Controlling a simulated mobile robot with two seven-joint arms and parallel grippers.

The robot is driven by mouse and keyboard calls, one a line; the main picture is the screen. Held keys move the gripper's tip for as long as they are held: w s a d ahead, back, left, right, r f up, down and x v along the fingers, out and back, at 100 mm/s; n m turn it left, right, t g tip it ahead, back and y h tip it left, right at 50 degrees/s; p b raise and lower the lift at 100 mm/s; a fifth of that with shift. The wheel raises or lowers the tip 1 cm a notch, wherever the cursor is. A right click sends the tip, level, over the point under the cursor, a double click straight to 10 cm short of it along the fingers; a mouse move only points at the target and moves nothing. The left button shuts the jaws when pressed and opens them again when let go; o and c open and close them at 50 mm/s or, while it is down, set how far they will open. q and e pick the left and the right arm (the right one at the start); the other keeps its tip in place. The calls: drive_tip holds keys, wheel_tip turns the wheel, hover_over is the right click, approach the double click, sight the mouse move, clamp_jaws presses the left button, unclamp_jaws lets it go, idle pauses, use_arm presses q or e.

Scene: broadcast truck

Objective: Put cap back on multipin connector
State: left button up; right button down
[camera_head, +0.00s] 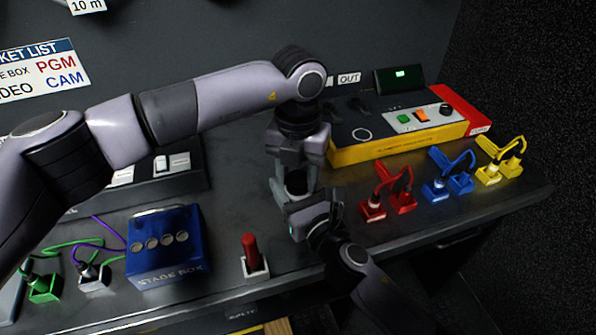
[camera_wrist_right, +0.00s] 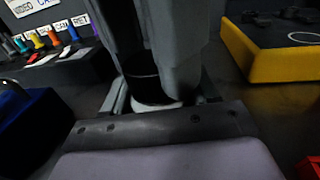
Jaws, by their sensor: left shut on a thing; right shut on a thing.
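My left gripper (camera_head: 294,190) points down at the middle of the desk, shut on a black cylindrical piece (camera_head: 296,182). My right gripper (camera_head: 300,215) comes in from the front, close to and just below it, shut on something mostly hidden. In the right wrist view the black piece (camera_wrist_right: 143,82) stands between the left gripper's grey fingers. A pale grey rounded part (camera_wrist_right: 155,103) shows under it, between my right fingers. The two parts are in line and very close. I cannot tell which is the cap, which the multipin connector, or whether they are joined.
A blue stage box (camera_head: 168,248) stands at left front, beside a red plug in a white holder (camera_head: 255,265). Red (camera_head: 388,190), blue (camera_head: 450,175) and yellow (camera_head: 502,160) cable plugs line the right. A yellow-edged control panel (camera_head: 400,140) is behind.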

use_arm(q)
drive_tip(key=m, duration=0.6)
drive_tip(key=o, duration=1.2)
drive_tip(key=shift+s+d, duration=0.1)
drive_tip(key=shift+o, duration=0.2)
drive_tip(key=shift+s+d, duration=0.15)
wheel_tip(320, 180, up, 12)
drive_tip(key=shift+w+a, duration=0.3)
use_arm(e)
drive_tip(key=shift+c, duration=1.1)
unclamp_jaws()
